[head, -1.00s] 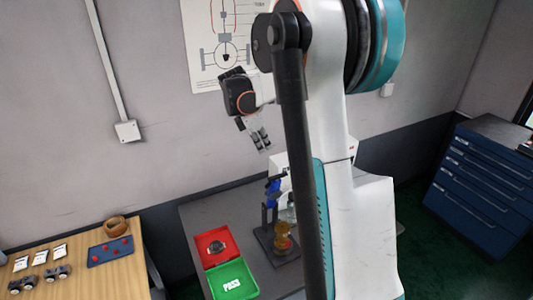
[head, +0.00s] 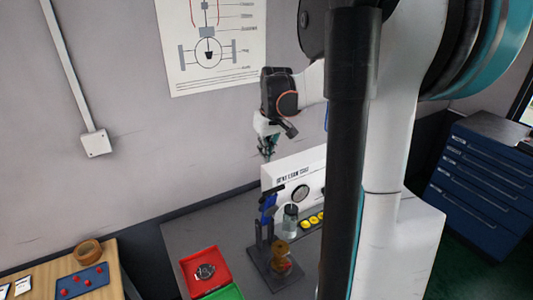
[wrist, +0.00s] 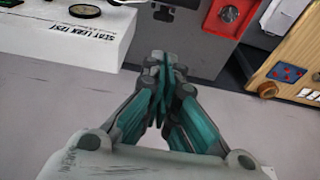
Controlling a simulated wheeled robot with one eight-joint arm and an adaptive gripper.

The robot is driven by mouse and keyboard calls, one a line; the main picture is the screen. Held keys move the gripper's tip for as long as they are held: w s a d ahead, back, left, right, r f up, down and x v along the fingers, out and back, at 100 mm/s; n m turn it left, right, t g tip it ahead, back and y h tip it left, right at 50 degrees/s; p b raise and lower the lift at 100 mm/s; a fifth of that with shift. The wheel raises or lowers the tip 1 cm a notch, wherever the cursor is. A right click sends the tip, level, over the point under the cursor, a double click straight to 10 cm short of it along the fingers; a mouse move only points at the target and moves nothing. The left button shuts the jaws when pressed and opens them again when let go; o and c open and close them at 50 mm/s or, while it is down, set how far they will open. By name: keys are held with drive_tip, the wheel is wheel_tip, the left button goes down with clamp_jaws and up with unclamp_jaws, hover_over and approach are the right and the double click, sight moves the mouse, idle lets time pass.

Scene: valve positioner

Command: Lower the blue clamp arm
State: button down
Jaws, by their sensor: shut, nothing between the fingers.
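The blue clamp arm (head: 268,206) stands raised and upright on a dark clamp stand (head: 262,250) on the grey bench, in the head view. A brass-coloured part (head: 281,255) sits on the same base, just right of the stand. My gripper (head: 267,155) is above the clamp arm, close to the wall, fingers pointing down and apart from it. In the wrist view my gripper (wrist: 163,62) shows its teal fingers together with nothing between them. I cannot make out the clamp arm in the wrist view.
A white leak-test panel (head: 297,170) with a gauge stands behind the clamp. A red tray (head: 205,271) holding a round part lies on the bench (head: 195,235) to the left. A wooden table (head: 105,285) is further left. My own arm blocks the view to the right.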

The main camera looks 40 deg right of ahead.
wheel_tip(320, 180, down, 9)
drive_tip(key=s, duration=0.2)
drive_tip(key=shift+a, duration=0.2)
drive_tip(key=shift+r, duration=0.1)
